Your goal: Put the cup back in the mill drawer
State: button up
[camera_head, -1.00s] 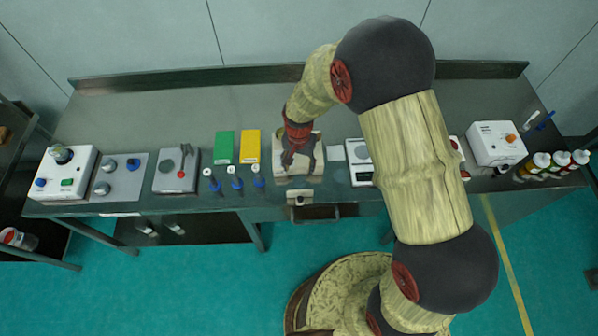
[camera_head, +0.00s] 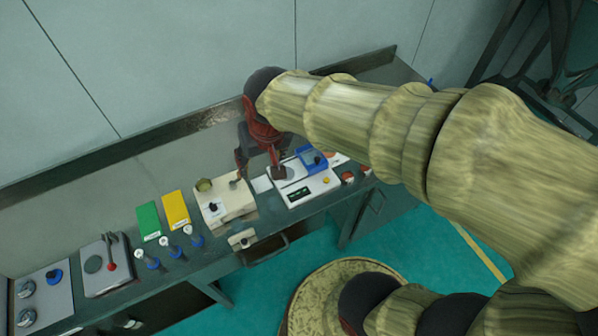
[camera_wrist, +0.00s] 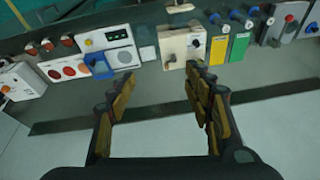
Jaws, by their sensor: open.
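The beige mill (camera_head: 224,207) stands on the bench, with a round greenish part and a small lever on top. It also shows in the wrist view (camera_wrist: 180,44). A small beige drawer front (camera_head: 242,238) with a dark knob juts out at the bench's front edge below it. I cannot make out the cup for certain in either view. My gripper (camera_head: 262,162) is over the bench, behind and right of the mill, near the white balance (camera_head: 300,189). In the wrist view my gripper (camera_wrist: 160,74) is open, with nothing between its fingers.
A blue part (camera_head: 312,159) sits by the balance. Left of the mill are yellow (camera_head: 176,209) and green (camera_head: 149,220) boxes, blue-capped tools and a grey device (camera_head: 105,265) with a red knob. The bench behind is clear; a wall rises beyond.

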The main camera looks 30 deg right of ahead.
jog(key=s+d+r+n+t, duration=0.1)
jog(key=s+d+r, duration=0.1)
jog(key=s, duration=0.3)
jog(key=s+d+r+t, duration=0.1)
jog(key=s+d+r, duration=0.1)
jog(key=s+r, duration=0.2)
jog(key=shift+s+n, duration=0.4)
jog(key=shift+s, duration=0.6)
jog(key=shift+f, duration=0.1)
notch_tip(320, 180, down, 18)
jog(key=b, duration=1.8)
jog(key=shift+f, duration=0.1)
